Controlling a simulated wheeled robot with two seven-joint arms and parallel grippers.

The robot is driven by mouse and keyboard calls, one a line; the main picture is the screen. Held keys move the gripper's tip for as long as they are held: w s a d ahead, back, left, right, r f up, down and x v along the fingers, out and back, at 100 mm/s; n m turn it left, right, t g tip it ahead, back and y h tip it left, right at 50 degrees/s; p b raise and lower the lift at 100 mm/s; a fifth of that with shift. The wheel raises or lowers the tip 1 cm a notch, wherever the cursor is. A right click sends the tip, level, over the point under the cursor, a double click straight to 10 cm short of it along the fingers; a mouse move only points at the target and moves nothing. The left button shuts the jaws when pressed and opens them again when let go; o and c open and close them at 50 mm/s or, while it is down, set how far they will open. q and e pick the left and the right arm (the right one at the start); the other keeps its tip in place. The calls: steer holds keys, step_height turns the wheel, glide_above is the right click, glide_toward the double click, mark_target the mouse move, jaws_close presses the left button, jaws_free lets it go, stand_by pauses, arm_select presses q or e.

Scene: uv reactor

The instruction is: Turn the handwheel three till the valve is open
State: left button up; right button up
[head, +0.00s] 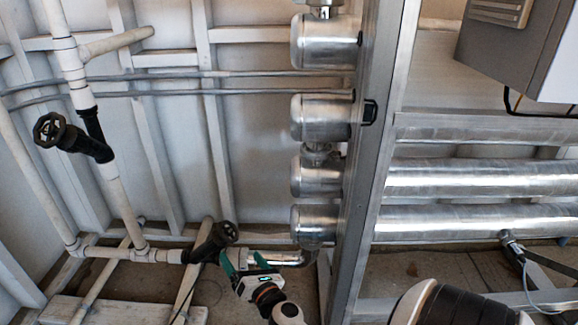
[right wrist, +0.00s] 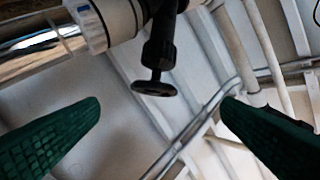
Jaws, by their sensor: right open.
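A black handwheel (head: 225,232) sits on a black angled valve (head: 205,250) in the low white pipe, at the lower middle of the head view. My right gripper (head: 243,262), with green fingers, is open just below and right of it. In the right wrist view the handwheel (right wrist: 153,88) appears nearly edge-on between the spread fingertips (right wrist: 160,101), with no finger touching it that I can see. A second black handwheel (head: 48,130) on a black valve stands at upper left, far from the gripper. No number shows on either wheel. My left gripper is out of view.
A metal post (head: 375,150) stands right of the right gripper, with several shiny steel cylinders (head: 325,118) beside it. A shiny horizontal pipe (head: 285,258) runs close behind the gripper. White pipes (head: 125,205) and wall framing fill the left. A grey box (head: 525,45) hangs at upper right.

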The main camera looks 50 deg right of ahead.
steer(key=s+a+n+g+y+p, duration=0.3)
steer(key=a+n+g+y+p, duration=0.35)
steer(key=n+p, duration=1.5)
steer(key=s+d+n+g+h+p, duration=0.2)
steer(key=s+n+g+p, duration=0.6)
steer(key=s+n+p, duration=0.8)
steer(key=shift+r+h+p, duration=0.35)
steer(key=shift+p, duration=0.45)
steer(key=shift+g, duration=0.25)
